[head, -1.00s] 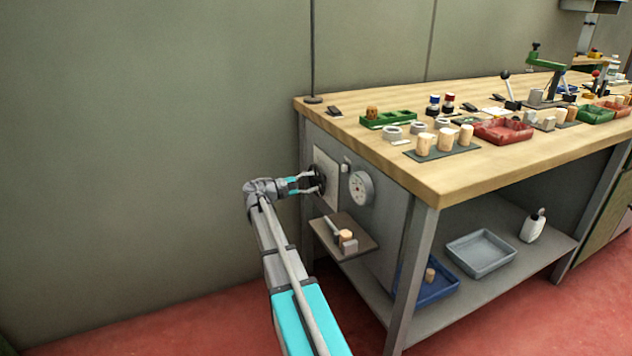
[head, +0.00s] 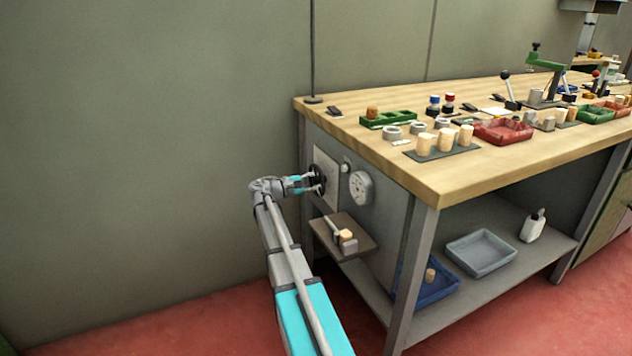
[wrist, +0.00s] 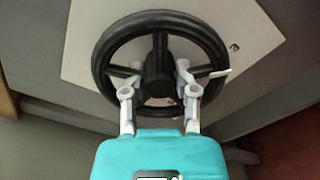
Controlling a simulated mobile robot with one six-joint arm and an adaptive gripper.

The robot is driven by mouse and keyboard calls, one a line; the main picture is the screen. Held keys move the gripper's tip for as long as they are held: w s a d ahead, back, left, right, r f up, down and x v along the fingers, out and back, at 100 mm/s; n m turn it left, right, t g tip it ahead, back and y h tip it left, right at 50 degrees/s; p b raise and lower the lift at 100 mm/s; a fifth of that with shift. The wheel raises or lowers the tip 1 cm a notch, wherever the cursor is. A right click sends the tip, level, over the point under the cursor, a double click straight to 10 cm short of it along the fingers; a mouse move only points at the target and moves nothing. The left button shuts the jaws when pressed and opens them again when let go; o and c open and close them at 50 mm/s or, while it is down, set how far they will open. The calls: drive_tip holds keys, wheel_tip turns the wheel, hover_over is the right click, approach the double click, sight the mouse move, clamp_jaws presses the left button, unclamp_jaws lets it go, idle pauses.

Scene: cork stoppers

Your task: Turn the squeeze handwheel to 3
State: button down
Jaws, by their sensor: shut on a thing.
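The black squeeze handwheel (wrist: 108,46) fills the upper middle of the wrist view, in front of a pale plate (wrist: 255,25). A mark that looks like a 3 (wrist: 234,47) is printed on the plate, right of the rim. A pale pointer on the wheel's right rim lies a little below that mark. My gripper (wrist: 160,95) is shut on the wheel, its fingers either side of the hub. In the head view the handwheel (head: 318,178) is on the bench's end panel, with my gripper (head: 316,184) at it from the left.
A round gauge (head: 361,187) is on the panel just right of the wheel. A small shelf (head: 330,243) with a few small items juts out below it. The wooden bench top (head: 450,190) is above. The wall side at left is clear.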

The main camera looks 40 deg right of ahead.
drive_tip(key=shift+m, duration=0.3)
drive_tip(key=shift+m, duration=0.4)
drive_tip(key=c, duration=0.7)
unclamp_jaws()
drive_tip(key=shift+o, duration=0.2)
drive_tip(key=shift+a, duration=0.1)
drive_tip(key=v, duration=1.1)
drive_tip(key=shift+a, duration=0.4)
drive_tip(key=shift+f, duration=0.1)
